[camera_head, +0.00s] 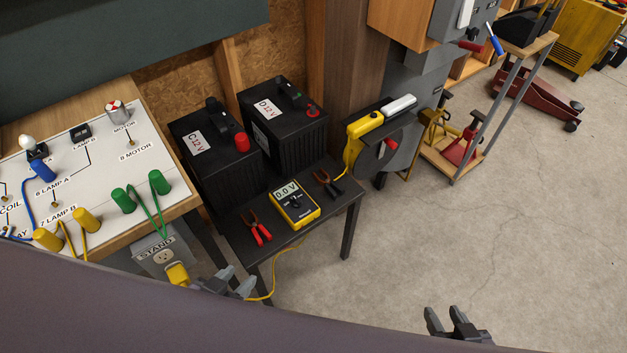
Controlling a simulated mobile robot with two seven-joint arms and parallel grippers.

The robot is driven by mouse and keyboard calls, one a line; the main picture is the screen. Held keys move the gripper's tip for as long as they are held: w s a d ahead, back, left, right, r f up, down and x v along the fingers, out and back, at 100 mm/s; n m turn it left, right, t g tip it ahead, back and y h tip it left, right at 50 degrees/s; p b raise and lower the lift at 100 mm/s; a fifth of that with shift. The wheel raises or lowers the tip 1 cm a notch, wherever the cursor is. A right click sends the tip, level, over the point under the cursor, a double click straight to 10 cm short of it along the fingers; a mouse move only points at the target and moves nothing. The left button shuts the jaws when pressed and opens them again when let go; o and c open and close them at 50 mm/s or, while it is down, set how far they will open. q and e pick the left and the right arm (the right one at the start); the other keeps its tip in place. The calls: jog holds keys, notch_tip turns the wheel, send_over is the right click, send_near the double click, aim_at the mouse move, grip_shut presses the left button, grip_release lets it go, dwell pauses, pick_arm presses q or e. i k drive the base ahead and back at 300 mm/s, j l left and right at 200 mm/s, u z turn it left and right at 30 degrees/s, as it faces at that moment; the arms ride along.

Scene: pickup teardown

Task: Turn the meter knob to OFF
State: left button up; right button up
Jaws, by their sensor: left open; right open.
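The yellow meter (295,205) lies face up on a small dark table (318,222). Its display reads 0.0 V. Its dark round knob (297,205) is in the middle of the face; the pointer's setting is too small to tell. My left gripper (245,285) is open and empty, in front of the table's near edge and below the meter in the picture. My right gripper (446,316) is open and empty over the floor at the lower right, well away from the meter.
Two black batteries (284,118) stand behind. A white circuit board (85,170) is at left, above an outlet box (162,256). The floor at right is open.

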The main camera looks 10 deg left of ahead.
aim_at(297, 202)
jog(key=i+l, duration=1.3)
jog(key=i, duration=0.15)
jog(key=i+l+u, duration=0.15)
jog(key=u, duration=0.15)
jog(key=i+l+u, duration=0.1)
jog(key=u, duration=0.95)
